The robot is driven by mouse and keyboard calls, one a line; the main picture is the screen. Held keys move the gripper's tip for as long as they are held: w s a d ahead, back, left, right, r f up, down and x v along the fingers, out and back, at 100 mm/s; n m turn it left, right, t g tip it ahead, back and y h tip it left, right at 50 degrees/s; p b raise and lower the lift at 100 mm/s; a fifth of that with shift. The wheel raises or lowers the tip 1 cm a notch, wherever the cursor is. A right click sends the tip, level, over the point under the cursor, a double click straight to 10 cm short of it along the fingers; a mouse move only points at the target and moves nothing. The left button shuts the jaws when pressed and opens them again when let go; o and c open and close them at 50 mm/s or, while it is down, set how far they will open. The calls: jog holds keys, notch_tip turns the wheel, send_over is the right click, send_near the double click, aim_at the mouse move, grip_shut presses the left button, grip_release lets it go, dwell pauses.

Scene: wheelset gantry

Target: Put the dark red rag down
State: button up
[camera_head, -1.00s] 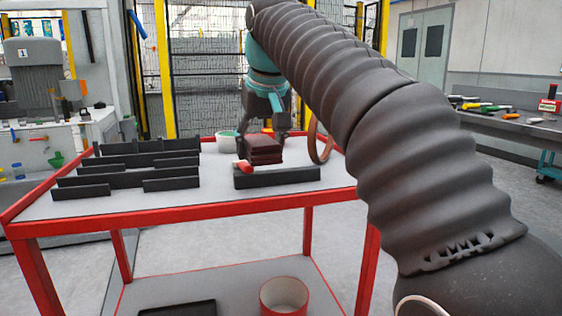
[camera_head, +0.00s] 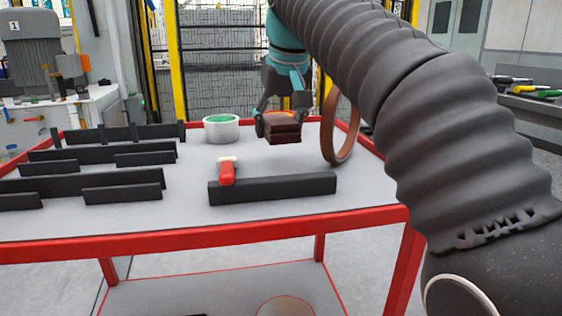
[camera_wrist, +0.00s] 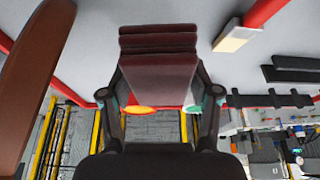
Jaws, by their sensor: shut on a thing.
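The dark red rag (camera_head: 282,131) is a folded, layered block over the far middle of the cart's grey top (camera_head: 270,170). My gripper (camera_head: 281,112) comes down from above and is shut on it, one finger on each side. In the wrist view the rag (camera_wrist: 158,72) sits between the two fingers (camera_wrist: 160,98) and reaches out past their tips. I cannot tell whether its underside touches the cart top or hangs just above it.
A red-handled scraper (camera_head: 227,172) and a black bar (camera_head: 272,188) lie nearer me. A white-and-green roll (camera_head: 221,128) stands left, a brown ring (camera_head: 340,130) stands upright right. Black rails (camera_head: 98,154) fill the left. Grey top is clear between rag and bar.

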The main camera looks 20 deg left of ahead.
aim_at(278, 164)
jog(key=shift+f+b, duration=1)
jog(key=shift+f, duration=1.9)
jog(key=shift+f, duration=0.2)
jog(key=o, duration=1)
jog(key=shift+r, duration=0.1)
jog(key=p+v, duration=0.4)
jog(key=v, duration=0.7)
jog(key=shift+w+r, duration=0.1)
jog(key=shift+r, duration=0.05)
jog(key=shift+s+d+r, duration=0.15)
jog(key=shift+s+r, duration=0.1)
jog(key=shift+r, duration=0.2)
